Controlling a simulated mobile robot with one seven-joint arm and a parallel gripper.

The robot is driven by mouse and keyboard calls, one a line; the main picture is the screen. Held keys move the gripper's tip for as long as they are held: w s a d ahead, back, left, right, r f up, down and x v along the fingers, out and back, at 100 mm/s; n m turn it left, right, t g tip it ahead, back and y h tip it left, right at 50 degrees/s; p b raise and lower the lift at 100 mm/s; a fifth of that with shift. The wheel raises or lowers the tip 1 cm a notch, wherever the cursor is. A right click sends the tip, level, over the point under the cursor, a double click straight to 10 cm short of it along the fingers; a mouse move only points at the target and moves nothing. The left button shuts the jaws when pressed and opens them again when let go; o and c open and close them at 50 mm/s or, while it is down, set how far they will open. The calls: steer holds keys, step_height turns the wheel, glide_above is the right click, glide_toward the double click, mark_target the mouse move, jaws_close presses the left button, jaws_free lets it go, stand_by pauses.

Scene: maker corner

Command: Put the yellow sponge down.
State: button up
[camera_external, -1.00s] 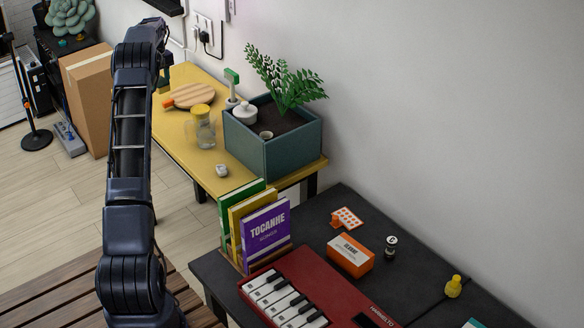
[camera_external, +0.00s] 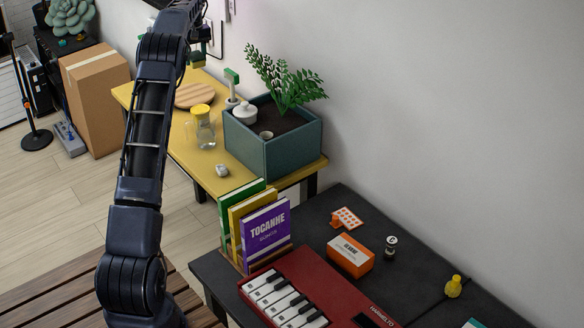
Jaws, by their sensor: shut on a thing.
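The yellow sponge (camera_external: 198,63) is small and partly hidden in the external view. My gripper (camera_external: 199,54) is shut on it and holds it above the far end of the yellow table (camera_external: 186,153), near the wall. The sponge appears in the air over or behind the round wooden board (camera_external: 194,96); its exact height is hard to tell.
The dark desk (camera_external: 420,268) holds books (camera_external: 265,232) and a red keyboard (camera_external: 318,285).

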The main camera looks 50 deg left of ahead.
steer(key=w+d+r+m, duration=0.2)
steer(key=w+d+r, duration=0.45)
steer(key=d, duration=0.35)
steer(key=w+d+r+m, duration=0.2)
steer(key=w+d+r, duration=0.4)
steer(key=d, duration=0.5)
steer(key=w+d+r+m, duration=0.2)
steer(key=w+d+r, duration=0.4)
steer(key=d, duration=0.4)
steer(key=s+d+r+m, duration=0.2)
steer(key=d+r, duration=0.3)
steer(key=d, duration=0.5)
steer(key=s+d+r+m, duration=0.1)
steer(key=d+r+m, duration=0.1)
steer(key=d+r, duration=0.55)
steer(key=s+d+r+m, duration=0.2)
steer(key=d+r, duration=0.2)
steer(key=d, duration=0.7)
steer(key=m, duration=0.4)
glide_above(399, 302)
step_height(399, 302, down, 63)
steer(key=shift+r, duration=0.1)
steer(key=shift+f, duration=2.35)
steer(key=shift+f, duration=0.15)
